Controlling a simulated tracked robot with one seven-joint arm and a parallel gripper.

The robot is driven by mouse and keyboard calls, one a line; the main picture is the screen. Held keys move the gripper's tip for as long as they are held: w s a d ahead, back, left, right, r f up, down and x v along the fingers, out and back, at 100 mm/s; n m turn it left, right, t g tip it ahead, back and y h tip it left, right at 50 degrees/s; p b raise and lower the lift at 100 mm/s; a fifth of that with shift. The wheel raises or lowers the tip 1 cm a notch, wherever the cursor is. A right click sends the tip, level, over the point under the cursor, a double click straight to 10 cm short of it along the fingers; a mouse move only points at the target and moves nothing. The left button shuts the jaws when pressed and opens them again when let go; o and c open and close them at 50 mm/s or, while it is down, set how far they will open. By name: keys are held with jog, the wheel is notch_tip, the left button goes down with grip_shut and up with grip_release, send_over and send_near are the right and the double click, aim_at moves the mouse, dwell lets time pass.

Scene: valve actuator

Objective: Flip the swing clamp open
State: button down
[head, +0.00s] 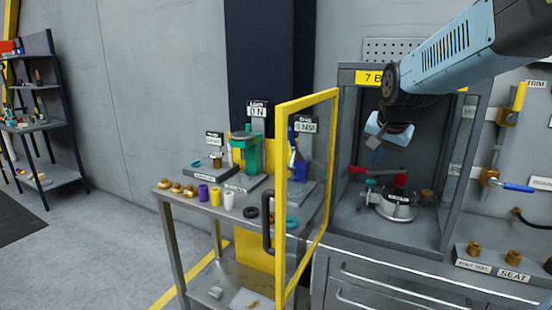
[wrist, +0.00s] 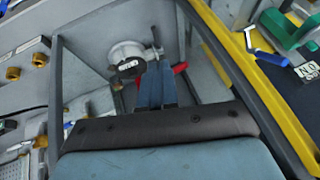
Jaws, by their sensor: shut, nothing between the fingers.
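A silver round fixture (head: 394,208) with a dark label stands on the floor of the open grey cabinet. A red handle (head: 399,179) shows just above it, and a small teal part is at its left. I cannot clearly tell which part is the swing clamp or how it is set. The fixture (wrist: 125,53) and red handle (wrist: 181,68) also show in the wrist view, partly hidden behind my fingers. My gripper (head: 374,157) is in the cabinet opening, above the fixture and apart from it. Its fingers (wrist: 155,65) are together and empty.
The yellow-framed glass door (head: 281,205) stands open at the cabinet's left. A cart (head: 180,208) with cups, rings and a green press (head: 246,152) is beyond it. Valves hang on the right wall. Brass pieces (head: 513,257) sit on a labelled ledge at lower right.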

jog(key=s+a+f+n, duration=0.1)
jog(key=s+n, duration=0.2)
jog(key=s, duration=0.7)
jog(key=s+f+n, duration=0.2)
jog(key=s+n, duration=0.1)
jog(key=s, duration=0.8)
jog(key=shift+a+g, duration=0.3)
jog(key=shift+a, duration=0.1)
jog(key=shift+s, duration=0.15)
